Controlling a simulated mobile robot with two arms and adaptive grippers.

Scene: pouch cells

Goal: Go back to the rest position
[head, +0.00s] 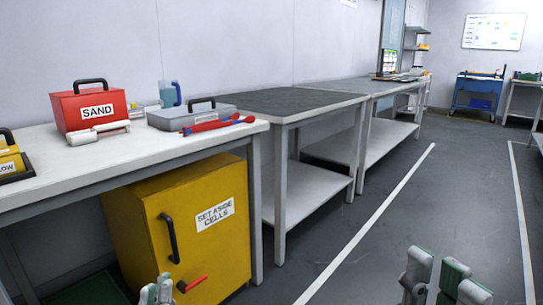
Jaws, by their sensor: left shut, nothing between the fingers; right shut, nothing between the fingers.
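My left gripper (157,290) shows only as fingertips at the bottom edge of the head view, in front of the yellow cabinet. It is shut and empty. My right gripper (447,277) shows at the bottom right, over the grey floor. It is shut and empty, and its green and pale finger parts are cut off by the frame. Neither gripper visibly holds anything. The rest of both arms is out of view.
A white-topped bench (160,153) on the left bears a red SAND box (88,106), a grey case (190,115) and red-blue tools (216,124). Below stands a yellow SET ASIDE CELLS cabinet (140,250). Dark-topped tables (290,101) stand beyond. The floor aisle (440,200) is clear.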

